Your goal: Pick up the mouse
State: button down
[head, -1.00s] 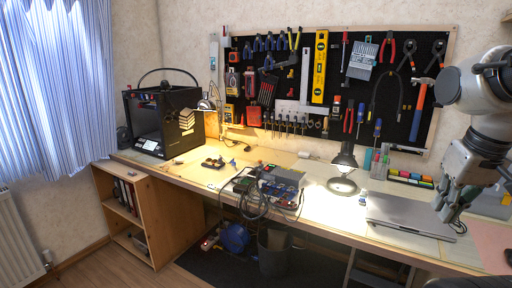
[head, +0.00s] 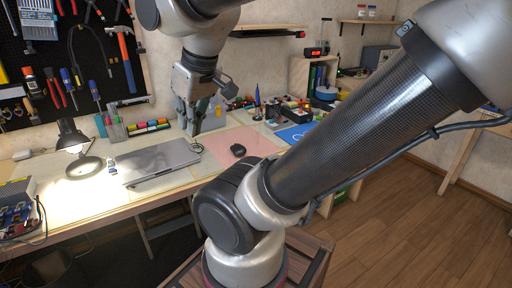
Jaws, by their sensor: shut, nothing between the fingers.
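The mouse (head: 238,150) is small and black. It lies on the pink mat (head: 262,144) on the workbench, in the middle of the head view. My gripper (head: 192,131) is up and to the left of the mouse, pointing down near the back of the bench. It looks shut and empty, and it is apart from the mouse.
A closed grey laptop (head: 160,162) lies left of the mat. A lit desk lamp (head: 76,148) stands further left. Pens and a colourful organiser (head: 148,127) line the back. Several small items, a bottle (head: 257,97) among them, stand right of the mat.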

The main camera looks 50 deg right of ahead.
aim_at(238, 149)
jog(key=l+z, duration=0.1)
jog(key=z, duration=0.3)
jog(key=i+z, duration=0.1)
jog(key=z, duration=0.35)
jog(key=l+z, duration=0.1)
jog(key=z, duration=0.3)
jog(key=i, duration=0.05)
